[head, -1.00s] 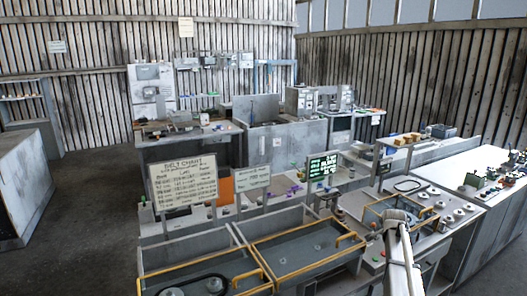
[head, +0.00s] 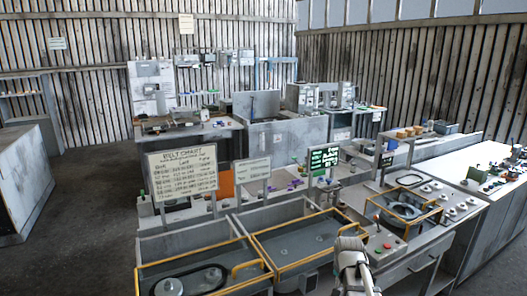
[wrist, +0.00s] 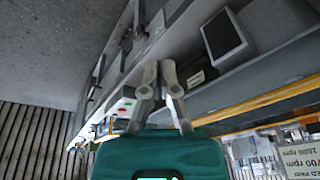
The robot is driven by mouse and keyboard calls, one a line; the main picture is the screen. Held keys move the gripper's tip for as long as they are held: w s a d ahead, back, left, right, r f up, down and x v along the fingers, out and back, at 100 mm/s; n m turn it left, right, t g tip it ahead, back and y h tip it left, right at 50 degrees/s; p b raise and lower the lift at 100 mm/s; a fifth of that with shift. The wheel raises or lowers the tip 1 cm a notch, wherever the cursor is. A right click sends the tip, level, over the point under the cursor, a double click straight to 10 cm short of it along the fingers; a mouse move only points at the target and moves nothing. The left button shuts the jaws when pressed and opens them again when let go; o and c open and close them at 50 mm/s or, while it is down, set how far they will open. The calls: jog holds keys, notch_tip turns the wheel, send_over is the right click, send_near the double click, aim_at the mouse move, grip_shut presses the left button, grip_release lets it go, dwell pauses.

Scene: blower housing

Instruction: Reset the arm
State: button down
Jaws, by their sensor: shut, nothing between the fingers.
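My arm rises from the bottom edge of the head view, right of centre, in front of the grey workbench. My gripper (wrist: 159,72) shows in the wrist view with its two grey fingers together and nothing between them. Its teal body fills the bottom middle of that view. The fingertips are in open air, apart from the bench. The wrist view is strongly tilted, with floor at the upper left and plank wall at the lower left.
A yellow-railed tray (head: 290,265) lies left of my arm. A belt chart sign (head: 182,173) and a green-text screen (head: 324,158) stand behind. Floor at left is clear.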

jog(key=s+a+f+n+g+b, duration=0.1)
jog(key=s+a+n, duration=0.1)
jog(key=s+a, duration=0.2)
jog(key=s+a+f+n+g+b, duration=0.1)
jog(key=s+a+f+n, duration=0.1)
jog(key=s, duration=0.7)
jog(key=a+n, duration=0.1)
jog(key=a, duration=0.1)
jog(key=shift+s+a+g+y, duration=0.3)
jog(key=shift+g, duration=0.1)
